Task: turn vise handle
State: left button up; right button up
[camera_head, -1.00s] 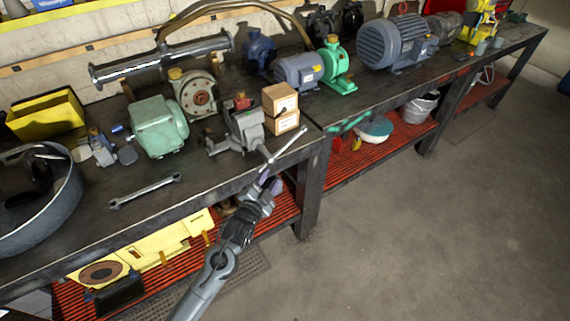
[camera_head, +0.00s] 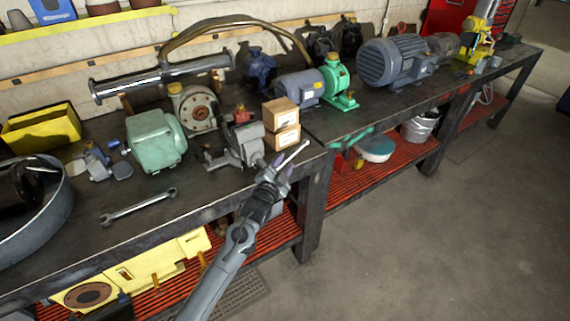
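The vise (camera_head: 248,146) is grey with a red part on top and sits at the front edge of the workbench. Its handle is a thin pale metal bar (camera_head: 297,150), slanting up to the right from the vise's front. The bar appears to pass at or between the fingertips; contact cannot be told. The gripper partly hides the handle's lower end and the vise's front. My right gripper is not in view.
Two stacked wooden boxes (camera_head: 281,123) stand just right of the vise. A green motor (camera_head: 155,143) and a wrench (camera_head: 138,206) lie to the left. More motors line the bench behind. A dark bench leg (camera_head: 314,205) stands below, with open floor to the right.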

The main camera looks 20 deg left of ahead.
pick_arm(q)
jog(key=shift+w, duration=0.75)
grip_shut()
